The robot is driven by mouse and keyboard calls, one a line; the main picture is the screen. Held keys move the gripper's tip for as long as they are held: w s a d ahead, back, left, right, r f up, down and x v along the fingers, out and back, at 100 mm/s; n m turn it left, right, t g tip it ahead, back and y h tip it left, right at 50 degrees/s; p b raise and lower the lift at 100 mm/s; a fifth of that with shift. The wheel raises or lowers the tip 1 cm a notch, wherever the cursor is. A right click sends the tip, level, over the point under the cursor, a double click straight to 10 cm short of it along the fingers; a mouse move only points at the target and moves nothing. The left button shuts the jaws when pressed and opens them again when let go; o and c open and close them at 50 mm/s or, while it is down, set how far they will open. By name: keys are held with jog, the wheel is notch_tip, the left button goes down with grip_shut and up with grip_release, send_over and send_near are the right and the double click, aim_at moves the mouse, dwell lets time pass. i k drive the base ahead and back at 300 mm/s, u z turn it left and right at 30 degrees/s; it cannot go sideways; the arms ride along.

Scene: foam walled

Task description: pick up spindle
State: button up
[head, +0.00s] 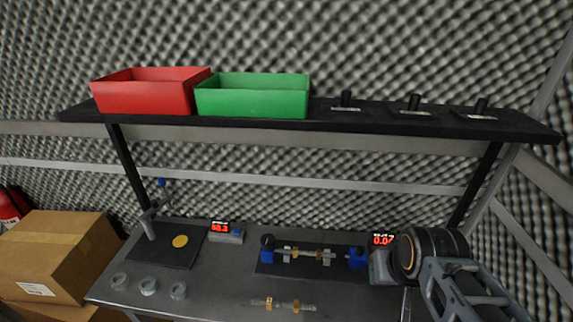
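A slim metallic spindle (283,305) with brass-coloured bands lies loose on the grey bench top near its front edge. A similar shaft (308,252) with brass-coloured parts sits between blue supports on a dark plate behind it. I cannot tell from looks alone which of the two the task means. Part of my arm, with a dark rounded joint, shows at the lower right, beside the display at the bench's right. No gripper fingers can be made out, and nothing visible touches either shaft.
A red bin (148,95) and a green bin (252,98) stand on the black shelf (330,121) above the bench. Displays (225,231) (382,240) stand at the back. A dark pad (170,251) carries a stand and a yellow disc. Several small round cups (148,287) sit front left. Cardboard boxes (45,255) are left.

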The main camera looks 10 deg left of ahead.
aim_at(318, 254)
jog(key=u, duration=0.05)
jog(key=k, duration=0.5)
jog(key=u, duration=2.15)
jog(key=i, duration=1.2)
jog(key=z, duration=1.95)
